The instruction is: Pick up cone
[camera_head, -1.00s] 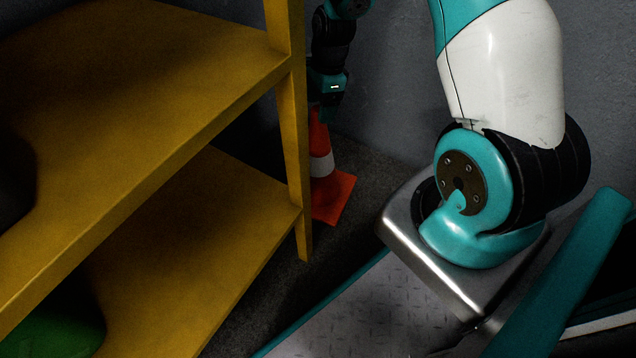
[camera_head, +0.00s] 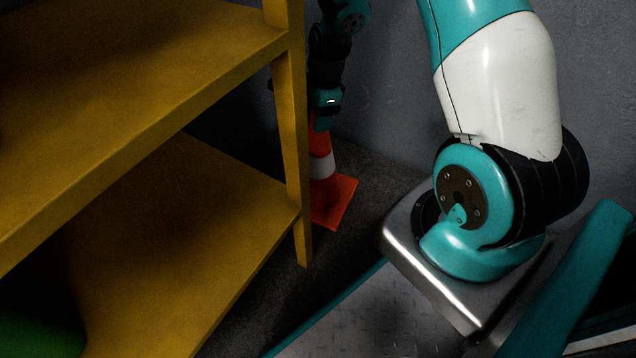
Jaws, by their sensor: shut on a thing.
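An orange cone (camera_head: 334,200) with a white band stands behind the front post of the yellow shelf, close to the grey wall. The post hides part of its left side. My gripper (camera_head: 321,121) is at the top of the cone, pointing down, and is shut on it. The fingertips are small and dark, and the cone's tip is hidden between them. The cone looks upright or nearly so. I cannot tell whether its base touches the floor.
The yellow shelf (camera_head: 236,228) fills the left side, its post (camera_head: 296,150) right beside the cone. A green object (camera_head: 38,338) lies at the lower left. The grey wall (camera_head: 400,90) is close behind. Some dark floor (camera_head: 374,170) is free right of the cone.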

